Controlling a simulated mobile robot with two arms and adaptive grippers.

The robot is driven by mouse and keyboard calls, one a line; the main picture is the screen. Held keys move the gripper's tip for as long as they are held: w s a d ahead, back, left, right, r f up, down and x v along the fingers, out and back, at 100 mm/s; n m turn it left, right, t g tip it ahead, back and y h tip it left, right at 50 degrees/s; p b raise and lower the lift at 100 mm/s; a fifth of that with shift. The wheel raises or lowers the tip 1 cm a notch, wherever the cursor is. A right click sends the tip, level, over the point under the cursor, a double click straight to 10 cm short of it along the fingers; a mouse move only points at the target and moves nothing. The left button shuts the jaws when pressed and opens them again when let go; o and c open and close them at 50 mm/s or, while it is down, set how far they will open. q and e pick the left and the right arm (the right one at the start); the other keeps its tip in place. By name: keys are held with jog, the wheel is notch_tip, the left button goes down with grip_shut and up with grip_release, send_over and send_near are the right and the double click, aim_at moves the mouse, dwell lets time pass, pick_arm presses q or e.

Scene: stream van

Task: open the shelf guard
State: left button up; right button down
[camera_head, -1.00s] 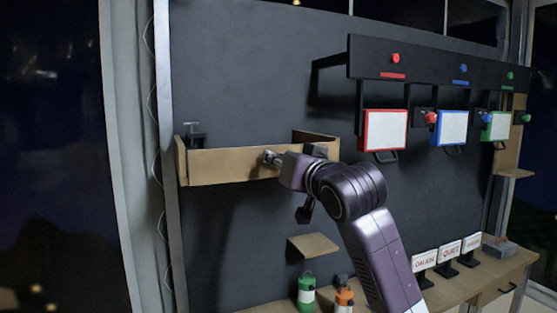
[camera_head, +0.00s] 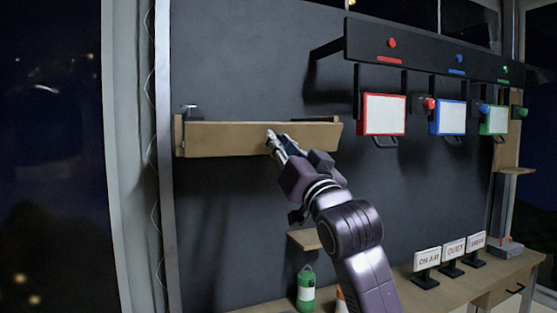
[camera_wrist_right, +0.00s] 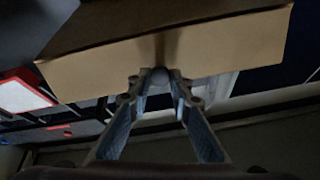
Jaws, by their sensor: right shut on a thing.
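The shelf guard (camera_head: 228,138) is a long light-wood board across the front of a small wall shelf at the left of the head view. It stands roughly upright between the shelf's ends. My right gripper (camera_head: 271,136) reaches it from below right. In the right wrist view the fingers (camera_wrist_right: 157,76) are closed around a small round knob (camera_wrist_right: 158,71) on the face of the guard, which also fills the top of that view (camera_wrist_right: 215,50). The knob is mostly hidden by the gripper in the head view. My left gripper is not in view.
A dark clamp-like object (camera_head: 188,108) shows behind the guard's left end. To the right hang red (camera_head: 384,114), blue and green framed panels. Below are a small wooden ledge (camera_head: 304,240), a green bottle (camera_head: 306,288) and several signs (camera_head: 427,258) on a desk.

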jog(key=shift+s+d+f+t+y+b, duration=0.1)
jog(key=shift+f+t+y+b, duration=0.1)
jog(key=shift+f+t+b, duration=0.5)
jog(key=shift+s+f+t+y+b, duration=0.15)
jog(key=shift+t+b, duration=0.25)
jog(key=shift+b, duration=0.7)
jog(key=c, duration=1.7)
grip_release()
jog(key=shift+r, duration=0.1)
jog(key=shift+c, duration=0.2)
jog(key=shift+s, duration=0.1)
